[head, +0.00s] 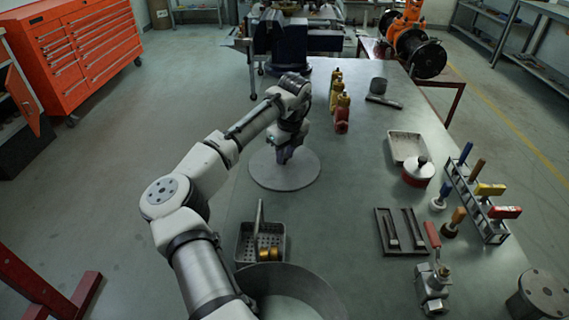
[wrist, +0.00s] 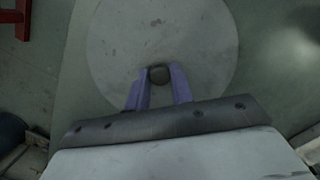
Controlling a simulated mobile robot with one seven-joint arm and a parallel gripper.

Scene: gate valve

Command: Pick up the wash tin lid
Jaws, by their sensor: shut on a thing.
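The wash tin lid is a flat grey round disc (head: 270,179) with a small dark knob at its middle. It lies level near the left edge of the table, and I cannot tell whether it touches the tabletop. My gripper (head: 284,157) points down over the lid's middle. In the wrist view, the lid (wrist: 200,40) fills the upper middle, and the purple fingers of my gripper (wrist: 160,78) are shut on its knob from both sides. The wash tin (head: 328,291), a wide round open tub, stands at the bottom, partly hidden by my arm.
A perforated tray (head: 243,248) with a brass piece stands between lid and tin. Red and yellow bottles (head: 342,112) stand beyond the lid. A white tray (head: 407,147), a red pot (head: 418,172) and a tool rack (head: 478,205) are at right. The table's middle is clear.

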